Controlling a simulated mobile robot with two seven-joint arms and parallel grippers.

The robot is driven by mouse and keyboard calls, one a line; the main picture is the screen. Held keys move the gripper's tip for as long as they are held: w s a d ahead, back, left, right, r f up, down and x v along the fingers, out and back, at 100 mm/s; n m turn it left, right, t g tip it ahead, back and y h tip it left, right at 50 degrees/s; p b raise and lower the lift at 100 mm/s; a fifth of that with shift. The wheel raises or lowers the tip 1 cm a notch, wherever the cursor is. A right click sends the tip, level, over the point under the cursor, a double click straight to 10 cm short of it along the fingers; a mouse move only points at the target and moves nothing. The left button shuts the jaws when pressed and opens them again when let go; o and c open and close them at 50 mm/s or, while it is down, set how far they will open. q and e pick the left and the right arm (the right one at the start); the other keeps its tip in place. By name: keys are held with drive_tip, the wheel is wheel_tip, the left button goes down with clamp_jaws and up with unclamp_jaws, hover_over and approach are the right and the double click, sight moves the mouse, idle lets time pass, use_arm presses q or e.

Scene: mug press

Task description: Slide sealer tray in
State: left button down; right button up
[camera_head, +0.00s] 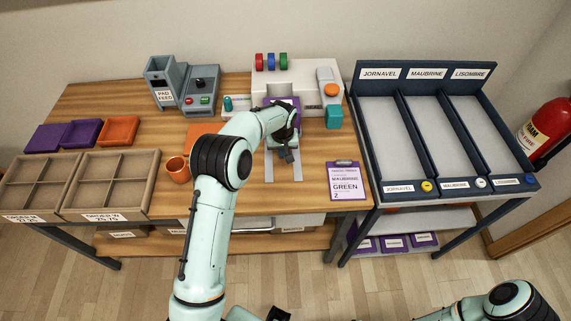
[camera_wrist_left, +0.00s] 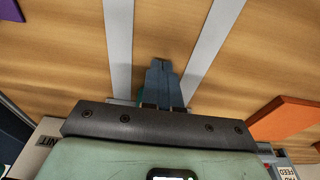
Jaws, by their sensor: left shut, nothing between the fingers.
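The sealer (camera_head: 310,78) is a white machine at the back of the wooden table. Two grey rails (camera_head: 270,168) run from its front towards the near edge; they also show in the left wrist view (camera_wrist_left: 118,45). My left gripper (camera_head: 288,156) is shut and empty, low over the rails in front of the sealer. Its fingers (camera_wrist_left: 162,72) show together between the rails in the left wrist view. My left wrist covers the sealer's opening, so the tray cannot be made out clearly. A little purple (camera_head: 268,101) shows there.
An orange mug (camera_head: 178,170) and an orange panel (camera_head: 200,136) lie left of the arm. A clipboard (camera_head: 344,181) lies right of the rails. A teal block (camera_head: 334,117) stands by the sealer. A three-lane rack (camera_head: 430,125) stands at the right.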

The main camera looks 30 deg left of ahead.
use_arm(q)
drive_tip(key=shift+s+d+f, duration=0.1)
drive_tip(key=shift+s+f, duration=0.05)
drive_tip(key=shift+s, duration=0.05)
drive_tip(key=shift+s+r, duration=0.1)
drive_tip(key=shift+r, duration=0.1)
use_arm(e)
drive_tip(key=shift+s+f, duration=0.25)
drive_tip(key=shift+f, duration=0.15)
